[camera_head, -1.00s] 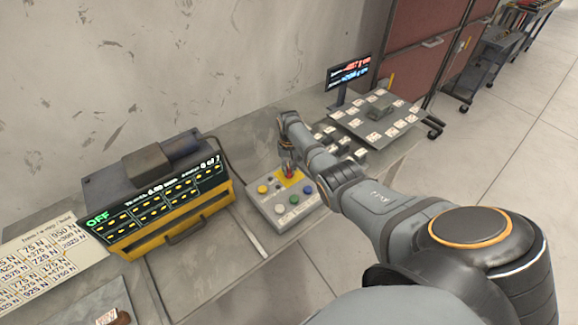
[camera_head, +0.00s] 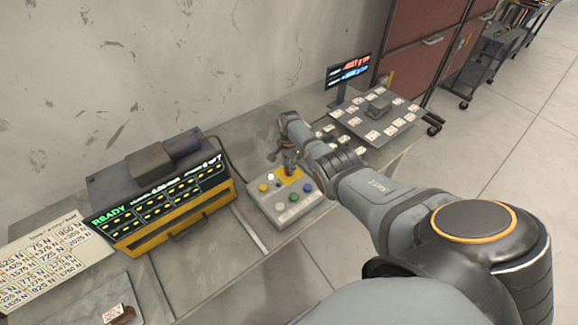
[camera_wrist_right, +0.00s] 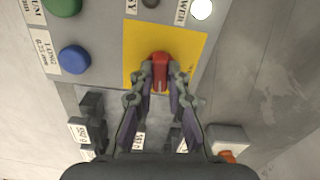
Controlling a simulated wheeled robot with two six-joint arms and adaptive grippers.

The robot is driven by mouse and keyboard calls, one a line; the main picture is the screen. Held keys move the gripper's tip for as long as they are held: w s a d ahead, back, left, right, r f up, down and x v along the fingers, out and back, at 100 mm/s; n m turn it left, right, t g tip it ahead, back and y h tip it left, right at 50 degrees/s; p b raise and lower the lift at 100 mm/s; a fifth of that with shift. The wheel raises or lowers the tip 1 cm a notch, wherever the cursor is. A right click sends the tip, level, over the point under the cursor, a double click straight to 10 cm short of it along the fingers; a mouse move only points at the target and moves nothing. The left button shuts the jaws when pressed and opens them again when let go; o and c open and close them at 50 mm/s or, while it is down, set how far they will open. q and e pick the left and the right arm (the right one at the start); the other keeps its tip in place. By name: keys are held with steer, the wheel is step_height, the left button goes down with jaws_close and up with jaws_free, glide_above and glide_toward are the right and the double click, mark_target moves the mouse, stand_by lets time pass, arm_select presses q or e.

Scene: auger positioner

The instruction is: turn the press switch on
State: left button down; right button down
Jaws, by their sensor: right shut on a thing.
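The press switch (camera_wrist_right: 160,68) is a red knob on a yellow plate (camera_wrist_right: 190,50) of the grey control box (camera_head: 268,205). In the right wrist view my right gripper (camera_wrist_right: 160,84) has its two fingertips closed on either side of the red knob. In the head view the right gripper (camera_head: 289,164) reaches down over the box, and its fingers partly hide the knob. The power lamp (camera_wrist_right: 202,9) on the box is lit white. The press display (camera_head: 160,205) at left reads READY in green. My left gripper is not in view.
Blue (camera_head: 308,187), green (camera_head: 294,197) and yellow (camera_head: 263,187) buttons sit close to the switch. A tray of labelled pieces (camera_head: 376,118) and a small screen (camera_head: 348,67) stand at the bench's far right. A label chart (camera_head: 50,260) is at left.

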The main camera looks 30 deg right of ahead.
steer(key=shift+m, duration=1)
steer(key=c, duration=1.3)
jaws_free()
step_height(320, 180, up, 12)
